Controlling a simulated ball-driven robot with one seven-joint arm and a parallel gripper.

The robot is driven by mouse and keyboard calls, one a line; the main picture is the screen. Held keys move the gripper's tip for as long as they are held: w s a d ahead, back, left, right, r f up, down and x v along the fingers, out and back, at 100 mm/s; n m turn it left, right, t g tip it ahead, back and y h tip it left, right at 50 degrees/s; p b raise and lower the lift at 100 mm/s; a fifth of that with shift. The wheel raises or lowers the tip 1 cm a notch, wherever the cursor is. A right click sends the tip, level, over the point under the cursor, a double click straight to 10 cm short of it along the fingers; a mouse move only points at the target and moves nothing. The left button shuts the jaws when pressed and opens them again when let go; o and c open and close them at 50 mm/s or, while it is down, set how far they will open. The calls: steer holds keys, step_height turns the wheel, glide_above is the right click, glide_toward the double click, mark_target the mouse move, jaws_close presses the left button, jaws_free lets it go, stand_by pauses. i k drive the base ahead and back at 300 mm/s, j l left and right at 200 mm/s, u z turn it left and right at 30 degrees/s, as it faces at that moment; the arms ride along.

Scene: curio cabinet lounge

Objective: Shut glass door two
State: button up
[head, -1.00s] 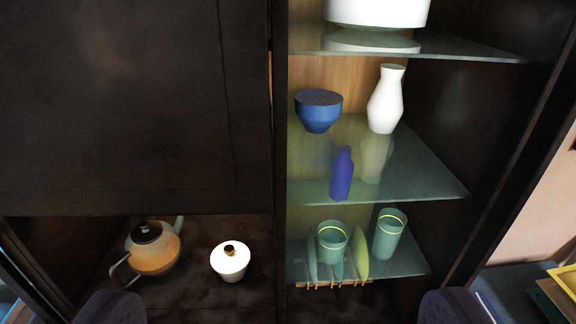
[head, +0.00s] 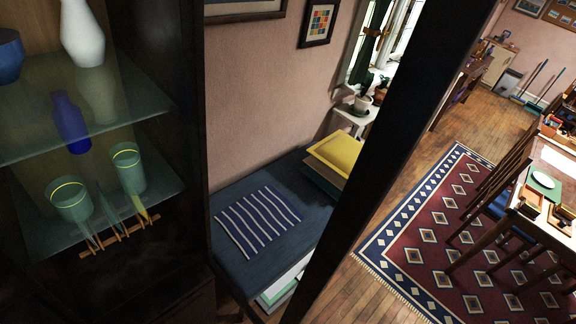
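A glass-fronted cabinet (head: 206,150) with a dark frame fills the left of the head view, its front uncovered. A dark, straight frame bar (head: 400,140) slants from the upper right to the bottom centre. It appears to be the outer edge of the open glass door, swung out to the cabinet's right. The bench and wall show clearly between this bar and the cabinet, so the pane itself is hard to make out. No handle is discernible. My gripper is outside the picture now.
Glass shelves hold a white vase (head: 83,35), a blue bottle (head: 70,122) and green tumblers (head: 128,168). A blue bench (head: 225,250) with a striped cloth (head: 257,222) and yellow cushion (head: 338,150) stands right of the cabinet. Beyond are a patterned rug (head: 430,235), chairs and table.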

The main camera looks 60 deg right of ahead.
mark_target(445, 35)
steer(key=k+l, duration=0.1)
steer(key=l, duration=0.3)
steer(key=k+l+u, duration=0.15)
steer(key=l, duration=0.2)
steer(key=k+l, duration=0.1)
steer(key=l, duration=0.3)
steer(key=k+l+u, duration=0.15)
steer(key=l, duration=0.2)
steer(key=k+l, duration=0.1)
steer(key=l, duration=0.25)
steer(key=k+l+u, duration=0.15)
steer(key=l, duration=0.2)
